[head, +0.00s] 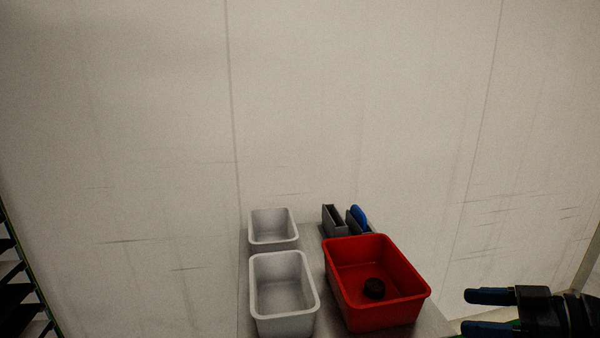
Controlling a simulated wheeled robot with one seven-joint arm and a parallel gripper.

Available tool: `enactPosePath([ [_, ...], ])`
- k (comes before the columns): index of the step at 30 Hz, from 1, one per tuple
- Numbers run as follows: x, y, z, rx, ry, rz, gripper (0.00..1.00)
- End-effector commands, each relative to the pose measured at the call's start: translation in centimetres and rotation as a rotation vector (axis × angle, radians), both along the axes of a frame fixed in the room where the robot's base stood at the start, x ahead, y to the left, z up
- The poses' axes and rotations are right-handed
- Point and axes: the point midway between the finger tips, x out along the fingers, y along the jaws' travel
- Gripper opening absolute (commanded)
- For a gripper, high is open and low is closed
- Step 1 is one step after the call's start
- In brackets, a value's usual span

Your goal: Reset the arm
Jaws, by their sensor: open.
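My gripper (482,312) is at the lower right in the head view. Its two blue-tipped fingers point left and stand apart, with nothing between them. It is to the right of the red bin (416,294), with a gap between them. Most of my arm is cut off by the right edge of the picture.
The red bin holds a small dark round object (374,288). Two pale grey bins (256,305) (273,241) stand to its left on a grey table (325,325). Dark grey holders (332,220), one with a blue item (359,216), stand behind. A pale wall closes the back; a dark rack (14,275) is far left.

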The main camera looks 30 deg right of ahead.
Motion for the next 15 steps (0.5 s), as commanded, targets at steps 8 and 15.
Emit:
enactPosePath([
  [8,0.7,2.8,-3.3,0.054,0.076,-0.099,0.81],
  [15,0.6,6.7,-7.7,0.104,0.174,-0.243,0.81],
])
